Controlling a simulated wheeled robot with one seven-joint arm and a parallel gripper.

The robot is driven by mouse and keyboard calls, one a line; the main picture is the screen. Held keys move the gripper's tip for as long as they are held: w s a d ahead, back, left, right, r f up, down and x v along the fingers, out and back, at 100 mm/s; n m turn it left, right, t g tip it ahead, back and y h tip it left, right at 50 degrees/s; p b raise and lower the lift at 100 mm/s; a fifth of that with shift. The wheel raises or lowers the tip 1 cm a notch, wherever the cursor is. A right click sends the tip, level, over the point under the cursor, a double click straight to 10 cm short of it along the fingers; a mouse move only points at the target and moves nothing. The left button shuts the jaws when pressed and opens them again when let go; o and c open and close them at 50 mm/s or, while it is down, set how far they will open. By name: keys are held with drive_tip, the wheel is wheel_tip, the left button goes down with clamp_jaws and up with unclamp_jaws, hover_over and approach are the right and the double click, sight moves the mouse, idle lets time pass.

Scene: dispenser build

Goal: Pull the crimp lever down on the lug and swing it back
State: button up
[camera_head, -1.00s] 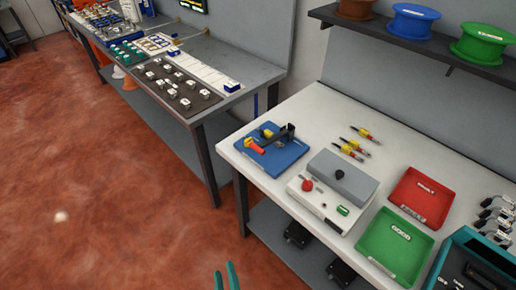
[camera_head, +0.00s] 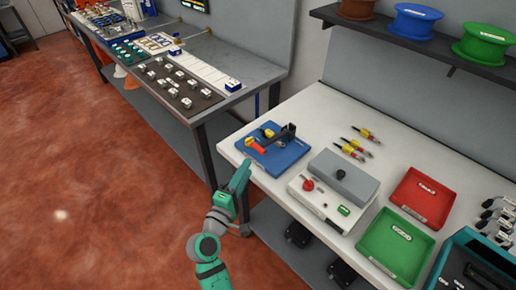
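The crimp press stands on a blue base (camera_head: 285,160) at the near left corner of the white bench. Its crimp lever (camera_head: 287,134) is a dark arm that rises toward the right, and an orange-red part (camera_head: 254,144) shows at the left end. A yellow part (camera_head: 268,133) sits beside it; the lug is too small to make out. My gripper (camera_head: 240,175) is off the bench's left edge, just left of and below the blue base, apart from it. Its green fingers point up, and their gap cannot be made out.
A grey and white box with a red knob (camera_head: 308,185) stands right of the press. Several yellow-red leads (camera_head: 352,148) lie behind it. A red tray (camera_head: 421,197) and a green tray (camera_head: 395,246) are further right. A grey bench (camera_head: 255,75) stands behind on the left.

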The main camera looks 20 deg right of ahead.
sight(257, 150)
drive_tip(key=x, duration=1.1)
drive_tip(key=shift+a, duration=0.1)
drive_tip(key=c, duration=0.4)
clamp_jaws()
drive_tip(key=shift+r, duration=0.1)
